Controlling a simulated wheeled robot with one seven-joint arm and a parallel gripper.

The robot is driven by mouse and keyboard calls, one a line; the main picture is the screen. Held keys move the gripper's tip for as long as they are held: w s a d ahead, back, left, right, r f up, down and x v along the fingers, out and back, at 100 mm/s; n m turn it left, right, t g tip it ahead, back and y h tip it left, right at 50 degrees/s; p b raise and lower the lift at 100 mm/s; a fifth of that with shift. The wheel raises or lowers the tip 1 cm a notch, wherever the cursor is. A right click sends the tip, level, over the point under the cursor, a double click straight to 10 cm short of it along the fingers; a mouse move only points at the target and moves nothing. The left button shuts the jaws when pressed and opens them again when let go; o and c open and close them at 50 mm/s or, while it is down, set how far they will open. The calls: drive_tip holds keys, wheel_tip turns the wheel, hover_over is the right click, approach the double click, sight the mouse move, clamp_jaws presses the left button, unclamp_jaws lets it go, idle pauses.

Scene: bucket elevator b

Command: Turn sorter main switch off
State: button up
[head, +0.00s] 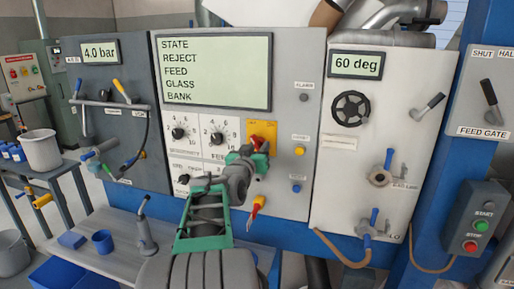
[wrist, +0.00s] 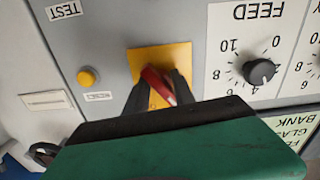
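The sorter main switch is a red handle (wrist: 157,84) on a yellow plate (wrist: 170,56); the wrist view shows the panel upside down. The handle sits at a slant on the plate. In the head view the yellow plate (head: 262,129) is partly covered by my gripper (head: 258,153). In the wrist view my gripper (wrist: 160,88) has its two dark fingers on either side of the red handle, with the handle between the tips. The fingers look spread, with a gap beside the handle.
A display (head: 216,72) lists STATE, REJECT, FEED, GLASS and BANK. The FEED knob (wrist: 260,71) and a yellow button (wrist: 88,76) flank the plate. A red-and-yellow lever (head: 257,207) hangs below. A bench (head: 115,225) with blue items stands at lower left.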

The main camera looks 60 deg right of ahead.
drive_tip(key=o, duration=0.4)
drive_tip(key=shift+r, duration=0.1)
drive_tip(key=shift+o, duration=0.2)
drive_tip(key=s+a+b, duration=0.1)
drive_tip(key=a+b, duration=0.1)
drive_tip(key=a, duration=0.5)
drive_tip(key=shift+a+b, duration=0.3)
drive_tip(key=shift+a, duration=0.1)
